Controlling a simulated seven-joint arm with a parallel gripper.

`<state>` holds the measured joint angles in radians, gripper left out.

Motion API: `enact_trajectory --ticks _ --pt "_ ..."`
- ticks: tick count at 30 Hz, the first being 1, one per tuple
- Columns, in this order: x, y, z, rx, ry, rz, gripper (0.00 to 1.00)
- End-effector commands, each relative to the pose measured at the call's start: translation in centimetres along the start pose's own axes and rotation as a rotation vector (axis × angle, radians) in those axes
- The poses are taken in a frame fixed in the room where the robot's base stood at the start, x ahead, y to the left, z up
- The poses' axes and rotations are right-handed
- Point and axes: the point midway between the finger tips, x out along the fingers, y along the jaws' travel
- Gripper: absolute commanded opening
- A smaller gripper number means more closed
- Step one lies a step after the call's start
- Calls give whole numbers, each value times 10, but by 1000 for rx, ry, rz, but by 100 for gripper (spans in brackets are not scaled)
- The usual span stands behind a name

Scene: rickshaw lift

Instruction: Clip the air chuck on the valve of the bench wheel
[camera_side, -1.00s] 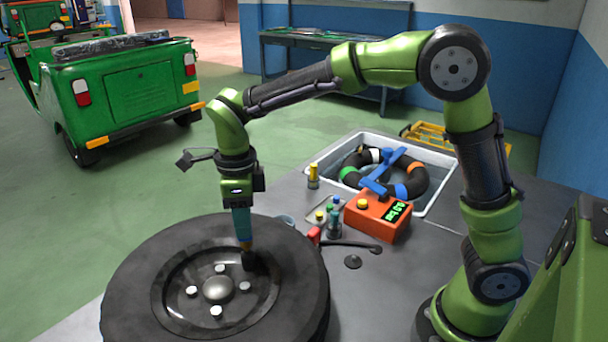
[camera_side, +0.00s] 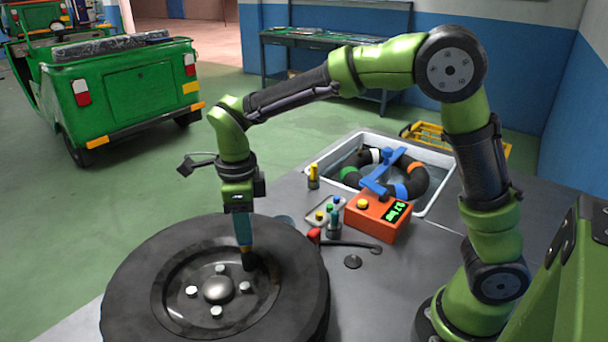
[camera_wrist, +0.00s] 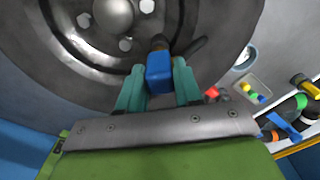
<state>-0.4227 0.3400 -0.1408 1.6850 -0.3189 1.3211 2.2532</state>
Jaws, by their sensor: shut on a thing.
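The bench wheel (camera_side: 130,270) lies flat at the left front of the table, its hub and several silver studs facing up. My gripper (camera_side: 244,240) points down at the rim. In the wrist view my gripper (camera_wrist: 159,85) is shut on the air chuck (camera_wrist: 159,72), a blue block between the teal fingers. The chuck's dark tip (camera_wrist: 160,43) is at the rim of the wheel (camera_wrist: 75,60), with a black part beside it. The valve is hidden by the chuck, so I cannot tell how they fit together.
An orange box (camera_side: 375,218) with a green display and yellow button stands right of the wheel. Behind it a grey tub (camera_side: 437,195) holds a dark tube under a blue clamp.

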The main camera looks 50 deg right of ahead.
Motion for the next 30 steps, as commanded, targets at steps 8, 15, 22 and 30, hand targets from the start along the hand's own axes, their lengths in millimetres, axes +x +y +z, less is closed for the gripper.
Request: enact_trajectory --ticks 8,15,22,30 --pt "-1 0 0 0 -1 0 5" --pt "-9 0 1 0 -3 -1 5" --pt "-15 0 0 0 -2 -1 5" --pt "-23 0 0 -1 -2 -1 5"
